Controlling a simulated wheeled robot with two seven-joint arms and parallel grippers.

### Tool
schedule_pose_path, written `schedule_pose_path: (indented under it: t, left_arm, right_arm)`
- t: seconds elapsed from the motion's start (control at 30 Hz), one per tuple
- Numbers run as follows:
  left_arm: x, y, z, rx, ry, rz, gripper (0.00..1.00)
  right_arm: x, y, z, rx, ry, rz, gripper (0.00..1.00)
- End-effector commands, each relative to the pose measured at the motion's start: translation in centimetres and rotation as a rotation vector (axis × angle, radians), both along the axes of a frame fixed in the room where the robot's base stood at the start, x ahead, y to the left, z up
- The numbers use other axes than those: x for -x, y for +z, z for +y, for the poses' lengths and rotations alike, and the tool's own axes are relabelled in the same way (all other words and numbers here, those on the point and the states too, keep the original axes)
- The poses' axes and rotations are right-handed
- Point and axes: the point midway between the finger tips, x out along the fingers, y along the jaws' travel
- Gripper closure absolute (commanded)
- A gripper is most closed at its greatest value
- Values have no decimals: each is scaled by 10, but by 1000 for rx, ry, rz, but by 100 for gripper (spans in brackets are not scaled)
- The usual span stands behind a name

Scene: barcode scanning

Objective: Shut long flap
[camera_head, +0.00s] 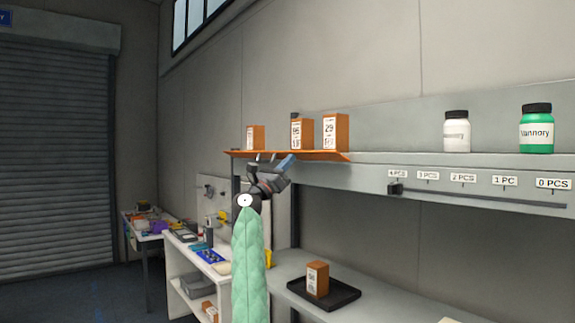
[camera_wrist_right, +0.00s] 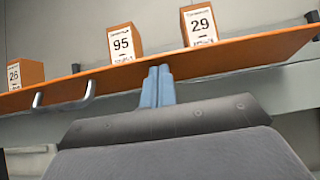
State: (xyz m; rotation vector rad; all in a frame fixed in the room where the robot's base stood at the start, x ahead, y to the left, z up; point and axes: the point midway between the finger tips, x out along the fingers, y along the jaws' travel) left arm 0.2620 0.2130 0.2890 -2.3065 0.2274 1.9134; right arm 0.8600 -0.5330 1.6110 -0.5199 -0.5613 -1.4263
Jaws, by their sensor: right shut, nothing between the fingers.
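A long orange board (camera_head: 285,154) sticks out at shelf height with orange boxes on it. I cannot tell whether this board is the long flap, and no other flap shows clearly. In the right wrist view its underside and front edge (camera_wrist_right: 240,56) run across the picture, with a grey curved handle (camera_wrist_right: 65,97) below it at left. My right gripper (camera_head: 289,160) is at the board's front edge, its blue fingers shut and empty. In the right wrist view the shut fingertips (camera_wrist_right: 157,72) overlap the edge; contact is unclear. My left gripper is not in view.
Numbered boxes 95 (camera_wrist_right: 125,44) and 29 (camera_wrist_right: 199,26) stand on the board. White (camera_head: 456,133) and green (camera_head: 536,130) bottles stand on the shelf at right. A black slider (camera_head: 395,188) sits under 4 PCS. Below, a black tray (camera_head: 345,294) holds another orange box (camera_head: 317,279).

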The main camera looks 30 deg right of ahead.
Motion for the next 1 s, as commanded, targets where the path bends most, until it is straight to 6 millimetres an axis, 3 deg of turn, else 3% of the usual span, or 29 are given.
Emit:
schedule_pose_path:
  t: [1.0]
  left_arm:
    - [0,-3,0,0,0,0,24]
  right_arm:
    - [-1,20,-15,0,0,0,100]
